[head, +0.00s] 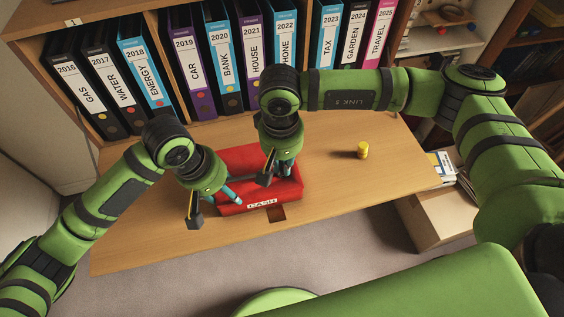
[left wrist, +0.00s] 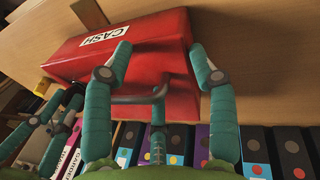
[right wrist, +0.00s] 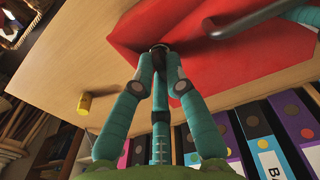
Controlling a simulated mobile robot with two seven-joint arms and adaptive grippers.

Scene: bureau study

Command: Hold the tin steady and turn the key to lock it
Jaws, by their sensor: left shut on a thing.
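The red cash tin (head: 232,158) with a white CASH label stands on the desk, its lid down. My left gripper (head: 238,192) is at the tin's left end. In the left wrist view its fingers (left wrist: 164,55) stand apart with part of the tin (left wrist: 68,62) between them, shut on it. A dark handle bar (left wrist: 138,97) shows on the tin. My right gripper (head: 273,168) is over the tin's right part; in the right wrist view its fingertips (right wrist: 160,52) meet against the red surface (right wrist: 128,36). I cannot make out a key; the fingertips may hide it.
A yellow cylinder (head: 362,150) stands on the desk (head: 340,185) right of the tin. A row of labelled binders (head: 187,65) stands behind. The desk's right part is mostly free.

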